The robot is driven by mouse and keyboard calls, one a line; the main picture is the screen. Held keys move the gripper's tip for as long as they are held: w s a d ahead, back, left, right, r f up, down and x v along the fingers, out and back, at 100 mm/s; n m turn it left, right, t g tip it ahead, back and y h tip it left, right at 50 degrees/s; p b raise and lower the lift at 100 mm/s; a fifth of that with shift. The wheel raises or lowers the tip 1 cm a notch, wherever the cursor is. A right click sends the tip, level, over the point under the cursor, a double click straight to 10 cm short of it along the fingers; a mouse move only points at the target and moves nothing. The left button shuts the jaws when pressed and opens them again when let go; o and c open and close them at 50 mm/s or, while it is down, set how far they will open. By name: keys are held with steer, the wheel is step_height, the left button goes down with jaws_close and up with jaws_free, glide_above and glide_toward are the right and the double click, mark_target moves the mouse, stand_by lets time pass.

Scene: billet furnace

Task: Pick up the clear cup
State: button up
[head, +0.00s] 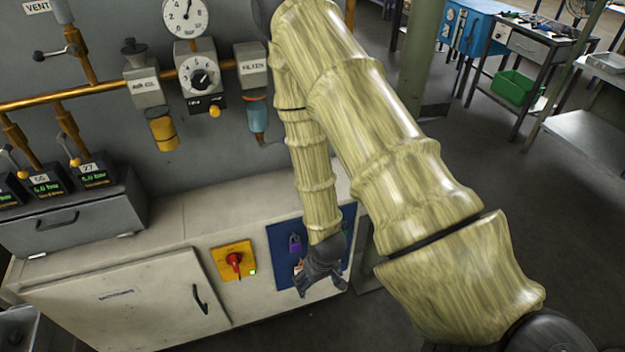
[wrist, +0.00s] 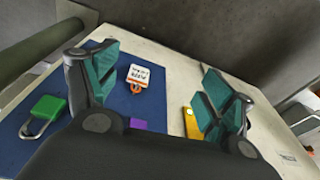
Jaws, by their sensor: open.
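I cannot make out a clear cup in either view. My gripper (head: 322,282) hangs in front of the cabinet's blue board, pointing down, and hides part of that board. In the wrist view its two teal-padded fingers (wrist: 160,90) are spread apart, with nothing held between them. Between and beyond the fingers are the blue board and a white tag with an orange padlock.
The blue board (head: 283,238) bears a purple padlock (head: 295,243); a green padlock (wrist: 45,108) shows in the wrist view. A red switch (head: 234,260) sits on the pale cabinet (head: 130,300). Gauges and pipes line the wall. A green crate (head: 514,88) stands at right; floor between is clear.

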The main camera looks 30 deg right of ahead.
steer(key=w+d+r+p, duration=0.1)
steer(key=w+d+r, duration=0.3)
steer(key=w+r, duration=0.2)
steer(key=w+d+r+t, duration=0.1)
steer(key=w+d+r, duration=0.4)
steer(key=r, duration=0.4)
steer(key=w+d+r+m+t+h+p, duration=0.1)
steer(key=w+d+r, duration=0.4)
steer(key=w+r, duration=0.3)
steer(key=shift+w+d+r+p, duration=0.1)
steer(key=shift+d+r+p, duration=0.1)
steer(key=shift+r+p, duration=0.15)
steer(key=shift+w+p+x, duration=0.15)
steer(key=shift+x, duration=1.2)
steer(key=shift+w+p+x, duration=0.1)
steer(key=shift+p+x, duration=0.05)
steer(key=shift+x, duration=1.25)
steer(key=shift+w+f+p, duration=0.35)
steer(key=shift+w+f, duration=0.05)
steer(key=shift+f, duration=0.2)
steer(key=shift+w+f+p, duration=0.3)
steer(key=shift+w+f, duration=0.1)
steer(key=shift+f, duration=0.2)
steer(key=shift+x, duration=1.1)
steer(key=c, duration=0.9)
